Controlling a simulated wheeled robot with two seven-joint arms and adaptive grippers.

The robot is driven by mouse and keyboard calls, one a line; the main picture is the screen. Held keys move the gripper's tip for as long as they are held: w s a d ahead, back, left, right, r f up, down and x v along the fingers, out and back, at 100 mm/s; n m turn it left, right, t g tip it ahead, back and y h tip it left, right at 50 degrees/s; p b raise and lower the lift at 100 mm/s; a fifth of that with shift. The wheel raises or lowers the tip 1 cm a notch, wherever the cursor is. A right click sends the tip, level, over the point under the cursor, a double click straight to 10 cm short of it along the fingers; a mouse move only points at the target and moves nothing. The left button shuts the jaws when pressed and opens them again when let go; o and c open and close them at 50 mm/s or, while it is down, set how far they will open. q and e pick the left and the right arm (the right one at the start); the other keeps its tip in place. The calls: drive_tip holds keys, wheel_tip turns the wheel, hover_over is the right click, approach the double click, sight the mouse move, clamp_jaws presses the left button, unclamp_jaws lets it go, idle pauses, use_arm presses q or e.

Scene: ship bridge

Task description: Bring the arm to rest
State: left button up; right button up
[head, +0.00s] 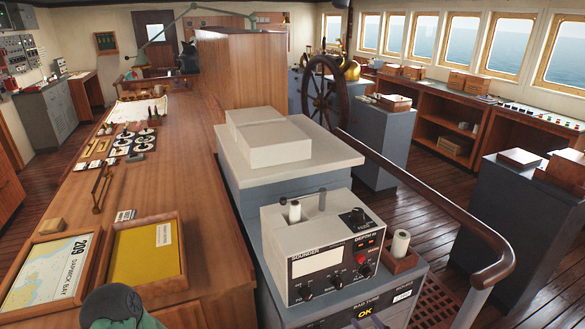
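Neither of my grippers can be made out in the head view. A dark rounded shape with a green part shows at the bottom left edge; I cannot tell what it is. In front of me stands a grey-white sounder unit (322,245) with knobs, a red button and a blank white panel. A second white roll (400,246) stands in a small wooden holder (402,263) to the right of the unit.
A long wooden chart table (183,210) runs along the left, with a framed chart (43,270) and a yellow tray (145,252). A pale box (268,138) sits behind the sounder. A wooden handrail (440,203) curves along the right. Dark plank floor shows beyond it.

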wheel_tip(320, 180, down, 19)
drive_tip(key=a+g+h, duration=0.1)
drive_tip(key=a+g, duration=0.2)
drive_tip(key=g, duration=0.4)
drive_tip(key=s+a+f+n+g, duration=0.1)
drive_tip(key=s+a+f+g, duration=0.2)
drive_tip(key=s+f, duration=0.3)
drive_tip(key=s+a+f+n+g, duration=0.1)
drive_tip(key=s+a+f+g, duration=0.2)
drive_tip(key=s+f+g, duration=0.2)
wheel_tip(320, 180, down, 4)
drive_tip(key=shift+s+f+n, duration=0.1)
drive_tip(key=shift+s+n, duration=0.3)
drive_tip(key=shift+s, duration=0.7)
